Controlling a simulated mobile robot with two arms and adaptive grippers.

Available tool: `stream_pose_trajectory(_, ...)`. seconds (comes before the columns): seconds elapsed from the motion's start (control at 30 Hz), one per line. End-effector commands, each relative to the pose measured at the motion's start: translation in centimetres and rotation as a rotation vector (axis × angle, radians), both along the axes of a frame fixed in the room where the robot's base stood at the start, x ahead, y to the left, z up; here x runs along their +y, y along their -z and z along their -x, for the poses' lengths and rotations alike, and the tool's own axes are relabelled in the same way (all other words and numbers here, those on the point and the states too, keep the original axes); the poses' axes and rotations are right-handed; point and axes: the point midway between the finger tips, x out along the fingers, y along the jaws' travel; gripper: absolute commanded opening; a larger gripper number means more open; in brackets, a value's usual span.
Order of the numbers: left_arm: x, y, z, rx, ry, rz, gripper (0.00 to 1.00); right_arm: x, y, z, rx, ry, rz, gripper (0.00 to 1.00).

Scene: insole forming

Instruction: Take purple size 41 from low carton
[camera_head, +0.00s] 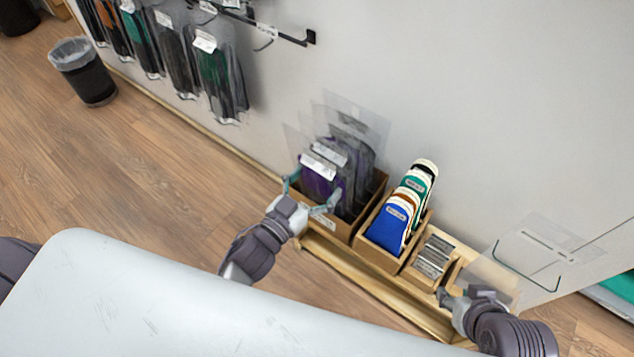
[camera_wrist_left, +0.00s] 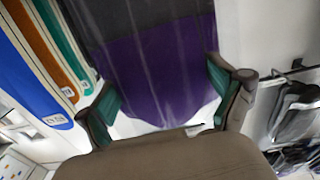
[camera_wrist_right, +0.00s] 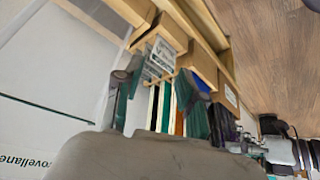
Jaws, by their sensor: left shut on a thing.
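Clear packets with dark grey and purple insoles and white labels stand in a low cardboard carton (camera_head: 340,229) against the wall. My left gripper (camera_head: 313,189) is at the front of this carton, shut on a purple packet (camera_head: 316,178) across its width. In the left wrist view the purple packet (camera_wrist_left: 155,70) fills the space between the teal finger pads (camera_wrist_left: 160,95). The size on its label cannot be read. My right gripper (camera_head: 462,292) is open at the right end of the wooden stand; its fingers are apart in the right wrist view (camera_wrist_right: 160,100).
A box of blue, brown and green insoles (camera_head: 390,222) stands right of the carton, then a small box of cards (camera_head: 433,256). A clear sheet (camera_head: 535,248) is near my right gripper. Packets (camera_head: 215,75) hang on wall hooks. A bin (camera_head: 85,75) stands far left.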

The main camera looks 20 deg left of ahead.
Motion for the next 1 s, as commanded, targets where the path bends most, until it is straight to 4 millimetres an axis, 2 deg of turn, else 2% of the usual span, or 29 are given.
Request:
stream_pose_trajectory(0.17,0.0,-1.7,0.0,-0.002,0.001,0.001,0.37,-0.9,0.5,3.0,0.148,0.011,0.03,0.4)
stream_pose_trajectory(0.2,0.0,-2.7,0.0,-0.004,0.002,-0.001,0.37,-1.1,0.1,3.6,0.172,0.013,0.035,0.4)
stream_pose_trajectory(0.3,0.0,-4.8,0.0,-0.003,0.002,0.0,0.37,-1.3,-0.6,4.6,0.223,0.017,0.045,0.4)
stream_pose_trajectory(0.4,0.0,-6.8,0.0,-0.004,0.002,-0.001,0.37,-1.3,-1.5,4.5,0.215,0.017,0.044,0.4)
stream_pose_trajectory(0.8,0.0,-11.4,0.0,-0.002,0.001,0.0,0.37,-0.9,5.5,2.8,0.251,0.012,0.045,0.4)
stream_pose_trajectory(1.0,1.6,-10.8,4.3,0.007,-0.001,0.001,0.37,-0.9,6.4,2.7,0.251,0.011,0.045,0.4)
